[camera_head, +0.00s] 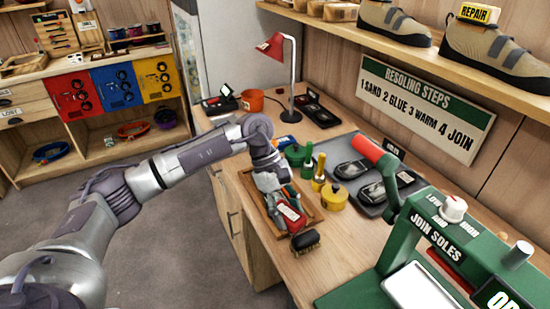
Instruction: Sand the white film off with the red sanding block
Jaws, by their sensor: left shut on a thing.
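My left gripper (281,199) reaches down over a wooden tray (251,201) on the workbench. It is shut on the red sanding block (290,217), which has a pale label on top and sits at the tray's front end; I cannot tell whether the block still touches the tray. The fingers partly hide the block and the tray's contents. Two dark soles, a far one (353,170) and a near one (372,192), lie on a grey mat (343,150) to the right. The white film cannot be made out clearly at this size. My right gripper is not in view.
A dark brush (305,242) lies in front of the tray. A green pot (295,155) and a yellow pot (335,197) stand between tray and mat. The green sole press (435,240) fills the right front. A red lamp (275,45) stands behind.

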